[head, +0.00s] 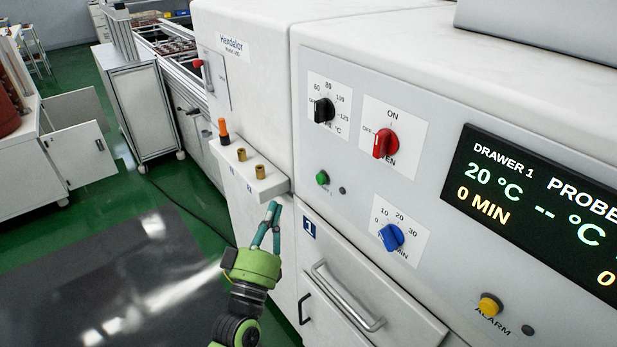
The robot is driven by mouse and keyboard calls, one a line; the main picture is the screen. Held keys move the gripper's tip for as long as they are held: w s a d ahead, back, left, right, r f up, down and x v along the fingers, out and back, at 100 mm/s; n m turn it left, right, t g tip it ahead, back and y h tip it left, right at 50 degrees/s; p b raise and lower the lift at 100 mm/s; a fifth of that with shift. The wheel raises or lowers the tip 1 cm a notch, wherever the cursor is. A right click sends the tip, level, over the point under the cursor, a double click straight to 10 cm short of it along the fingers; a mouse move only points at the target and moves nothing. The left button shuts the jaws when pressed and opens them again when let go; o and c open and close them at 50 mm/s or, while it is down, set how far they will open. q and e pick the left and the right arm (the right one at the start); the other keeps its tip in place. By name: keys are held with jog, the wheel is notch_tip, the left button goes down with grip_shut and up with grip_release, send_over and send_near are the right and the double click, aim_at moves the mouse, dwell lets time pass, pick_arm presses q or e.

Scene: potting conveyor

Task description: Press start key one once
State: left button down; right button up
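A small round green button (322,177) is on the white front panel, left of the blue minute dial and above the drawer plate marked 1. Its label is too small to read, so I cannot tell for sure that it is start key one. My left gripper (273,206) has a green body and teal fingers whose tips come together with nothing seen between them. It is in front of the cabinet, lower left of the green button and apart from it. My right gripper is not in view.
The panel also carries a black temperature dial (323,110), a red on/off knob (385,143), a blue dial (391,237), a yellow alarm button (490,304) and a display (545,205). A white ledge (268,187) with brass posts and the drawer handle (345,300) stick out near my gripper.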

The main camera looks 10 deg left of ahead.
aim_at(321, 179)
pick_arm(q)
jog(key=shift+s+a+r+n+t, duration=0.1)
jog(key=shift+a+r+n+t, duration=0.05)
jog(key=shift+r, duration=0.3)
jog(key=shift+s+a+r+n+t, duration=0.1)
jog(key=shift+a+r+n+t, duration=0.05)
jog(key=shift+r, duration=0.25)
jog(key=w+d+b, duration=0.2)
jog(key=w+d, duration=0.3)
jog(key=w, duration=0.2)
jog(key=shift+d, duration=0.25)
jog(key=shift+w, duration=0.1)
dwell(1.0)
jog(key=shift+w+d, duration=0.25)
